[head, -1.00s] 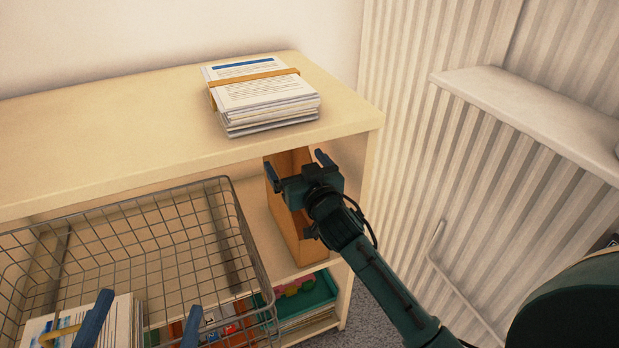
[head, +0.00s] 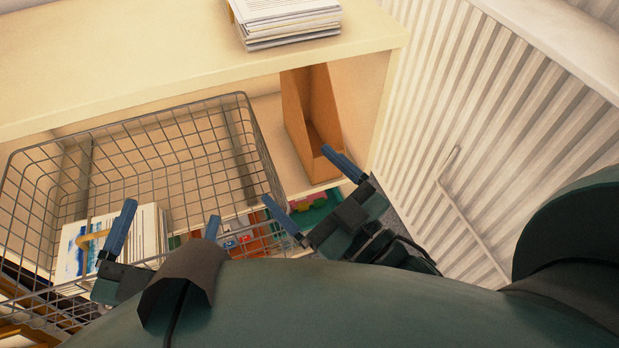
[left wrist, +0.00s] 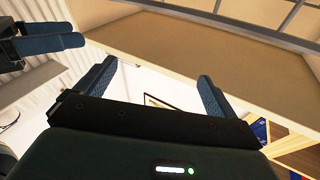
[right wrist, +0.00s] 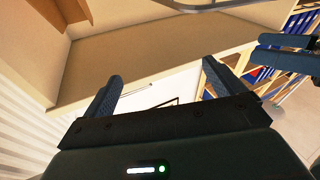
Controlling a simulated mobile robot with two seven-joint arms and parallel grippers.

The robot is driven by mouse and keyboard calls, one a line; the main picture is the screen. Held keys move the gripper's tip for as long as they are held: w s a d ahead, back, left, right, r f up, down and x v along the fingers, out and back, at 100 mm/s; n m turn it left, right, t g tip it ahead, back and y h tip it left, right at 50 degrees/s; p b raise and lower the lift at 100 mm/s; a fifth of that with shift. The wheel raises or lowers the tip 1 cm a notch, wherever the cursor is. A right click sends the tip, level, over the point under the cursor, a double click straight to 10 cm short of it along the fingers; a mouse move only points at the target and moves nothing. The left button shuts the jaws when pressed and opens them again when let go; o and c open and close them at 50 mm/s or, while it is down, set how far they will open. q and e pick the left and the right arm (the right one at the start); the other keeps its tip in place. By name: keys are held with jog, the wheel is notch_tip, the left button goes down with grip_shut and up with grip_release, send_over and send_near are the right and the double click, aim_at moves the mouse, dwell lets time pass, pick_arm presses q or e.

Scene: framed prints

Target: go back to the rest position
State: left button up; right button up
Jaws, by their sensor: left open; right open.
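My left gripper (head: 170,216) is open in the head view, in front of the wire basket at the lower left. Its spread blue fingers also show in the left wrist view (left wrist: 156,72), with nothing between them. My right gripper (head: 298,176) is open and empty in front of the shelf, below the cardboard file holder. Its fingers also show empty in the right wrist view (right wrist: 160,72). Each gripper's fingers appear at the side of the other wrist view.
The wire basket (head: 262,150) holds a banded paper stack (head: 150,235). The cardboard file holder (head: 296,110) stands on the shelf. Another paper stack (head: 285,22) lies on the shelf top (head: 120,60). A ribbed radiator (head: 470,130) is at the right.

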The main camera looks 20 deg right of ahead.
pick_arm(q)
jog(key=shift+d, duration=0.1)
pick_arm(e)
jog(key=shift+s+a+r+y, duration=0.25)
jog(key=shift+s+r+y, duration=0.1)
jog(key=shift+s, duration=0.35)
pick_arm(q)
jog(key=shift+r, duration=0.1)
jog(key=shift+r+p, duration=0.25)
jog(key=shift+p, duration=0.15)
jog(key=s+a+r+n+g+y+p, duration=0.1)
jog(key=r+p, duration=0.4)
jog(key=p, duration=1.2)
jog(key=s+a+r+n+g+y+p, duration=0.1)
jog(key=a+r+n+g+y+p, duration=0.2)
jog(key=p, duration=1.3)
notch_tip(320, 180, up, 2)
jog(key=g+y, duration=0.1)
jog(key=g, duration=0.2)
jog(key=shift+a+p, duration=0.4)
pick_arm(e)
jog(key=s+d+r+m+g+h, duration=0.2)
jog(key=d+r+g+h, duration=0.3)
jog(key=r, duration=0.5)
jog(key=shift+r+m+g+h, duration=0.35)
jog(key=shift+m+g, duration=0.55)
jog(key=shift+g, duration=0.3)
